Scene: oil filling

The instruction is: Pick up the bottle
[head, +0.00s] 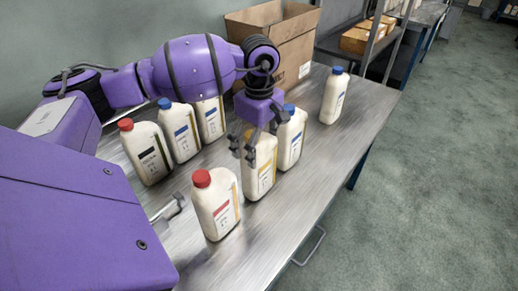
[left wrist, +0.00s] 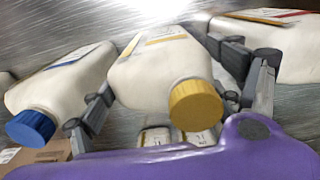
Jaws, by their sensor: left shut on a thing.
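Several white bottles stand on the metal table (head: 285,225). My left gripper (head: 250,150) reaches down from above and is shut on the yellow-capped bottle (head: 259,170), with fingers on both sides near its top. My right gripper is not in view.
A blue-capped bottle (head: 290,140) stands close beside the held one. A red-capped bottle (head: 216,205) is in front. Other bottles stand left, and one blue-capped bottle (head: 334,97) stands apart at right. An open cardboard box (head: 290,45) is behind. The table's right front is clear.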

